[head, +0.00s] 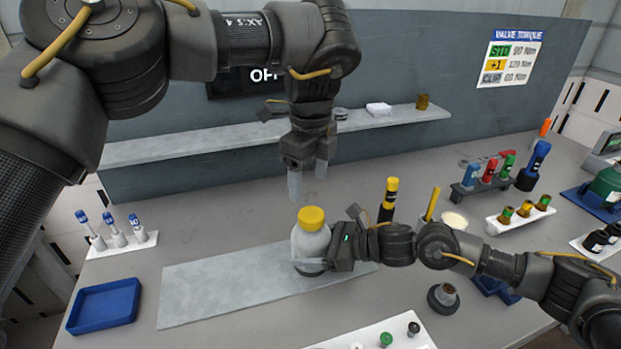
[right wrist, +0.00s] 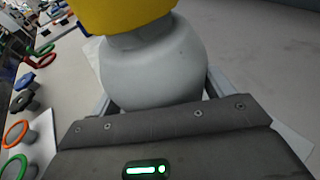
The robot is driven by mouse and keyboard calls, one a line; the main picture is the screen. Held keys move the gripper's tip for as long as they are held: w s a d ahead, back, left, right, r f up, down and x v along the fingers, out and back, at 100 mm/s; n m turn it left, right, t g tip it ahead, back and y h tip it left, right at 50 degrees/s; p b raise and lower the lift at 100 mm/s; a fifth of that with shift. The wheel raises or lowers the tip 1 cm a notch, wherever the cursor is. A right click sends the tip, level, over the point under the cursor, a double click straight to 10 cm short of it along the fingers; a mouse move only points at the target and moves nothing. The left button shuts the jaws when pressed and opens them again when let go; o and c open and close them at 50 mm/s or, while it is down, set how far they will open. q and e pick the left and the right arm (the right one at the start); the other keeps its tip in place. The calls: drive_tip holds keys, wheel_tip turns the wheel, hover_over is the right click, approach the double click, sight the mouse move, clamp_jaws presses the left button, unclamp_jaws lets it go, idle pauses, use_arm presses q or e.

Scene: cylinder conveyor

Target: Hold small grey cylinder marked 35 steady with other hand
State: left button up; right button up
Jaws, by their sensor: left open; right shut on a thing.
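The small grey cylinder (head: 311,243) stands upright on the bench mat, with a yellow valve cap (head: 311,217) on top. I cannot read a number on it. My right gripper (head: 318,266) is shut on its body from the right. The right wrist view shows the grey body (right wrist: 160,70) between the two fingers, under the yellow cap (right wrist: 125,12). My left gripper (head: 308,184) is open and empty, pointing down above and slightly behind the cap, apart from it.
The grey mat (head: 205,290) is clear left of the cylinder. A blue tray (head: 104,305) and a white rack (head: 122,245) stand at left. A black-and-yellow tool (head: 388,200) stands behind my right arm. A rack of coloured tools (head: 483,190) is at right.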

sight(311, 214)
use_arm(q)
drive_tip(key=m, duration=0.7)
drive_tip(key=shift+s+f+m, duration=0.1)
drive_tip(key=shift+m, duration=0.3)
drive_tip(key=m, duration=0.4)
drive_tip(key=shift+s+d, duration=0.1)
drive_tip(key=shift+d, duration=0.05)
drive_tip(key=m, duration=0.4)
drive_tip(key=shift+s+m+g, duration=0.1)
drive_tip(key=shift+m+g, duration=0.2)
drive_tip(key=shift+m, duration=0.1)
drive_tip(key=shift+f, duration=4)
drive_tip(key=c, duration=1)
drive_tip(key=n, duration=0.6)
drive_tip(key=shift+d+r, duration=0.1)
drive_tip(key=shift+r, duration=0.1)
